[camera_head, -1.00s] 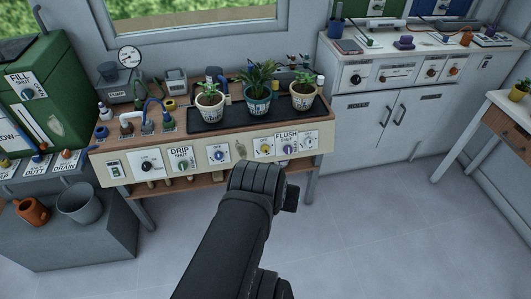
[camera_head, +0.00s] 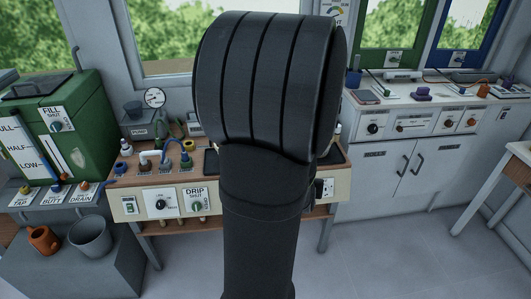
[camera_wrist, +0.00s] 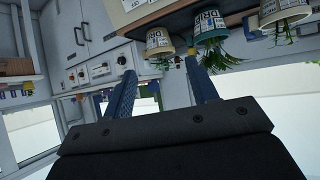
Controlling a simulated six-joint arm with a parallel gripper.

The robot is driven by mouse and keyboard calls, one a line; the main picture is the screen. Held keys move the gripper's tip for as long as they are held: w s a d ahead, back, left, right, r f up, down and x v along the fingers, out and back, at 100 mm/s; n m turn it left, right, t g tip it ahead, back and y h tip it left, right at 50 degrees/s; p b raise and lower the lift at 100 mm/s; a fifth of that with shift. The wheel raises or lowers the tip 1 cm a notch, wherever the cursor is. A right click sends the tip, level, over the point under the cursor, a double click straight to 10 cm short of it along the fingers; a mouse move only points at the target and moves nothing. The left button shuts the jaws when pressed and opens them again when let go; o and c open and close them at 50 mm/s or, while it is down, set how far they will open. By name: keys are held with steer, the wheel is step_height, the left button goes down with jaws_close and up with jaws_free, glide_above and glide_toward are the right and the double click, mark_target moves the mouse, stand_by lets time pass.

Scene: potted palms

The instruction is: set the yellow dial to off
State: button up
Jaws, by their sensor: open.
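The yellow dial is not visible in the head view now; my large dark arm covers the middle of the bench panel where it sat a second ago. I cannot make it out in the wrist view either, where only part of a cream panel (camera_wrist: 145,12) shows at the top. My gripper (camera_wrist: 160,66) shows in the wrist view with its two blue fingers spread apart and nothing held between them. The gripper itself is hidden behind my arm in the head view.
The drip dial (camera_head: 197,207) is left of my arm. White cabinets (camera_head: 395,150) stand at right.

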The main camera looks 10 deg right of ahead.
steer(key=w+f+t, duration=0.4)
steer(key=w+f, duration=0.4)
steer(key=f, duration=0.6)
steer(key=s+a+f+t+y, duration=0.1)
steer(key=s+a+f+t, duration=0.15)
steer(key=f, duration=0.55)
steer(key=s+a+f+t+y, duration=0.1)
steer(key=s+a+f, duration=0.15)
steer(key=f, duration=0.55)
steer(key=w+d, duration=0.2)
steer(key=w, duration=1.4)
steer(key=shift+w+d+r, duration=0.3)
steer(key=shift+w, duration=0.1)
steer(key=c, duration=1)
steer(key=shift+o, duration=0.2)
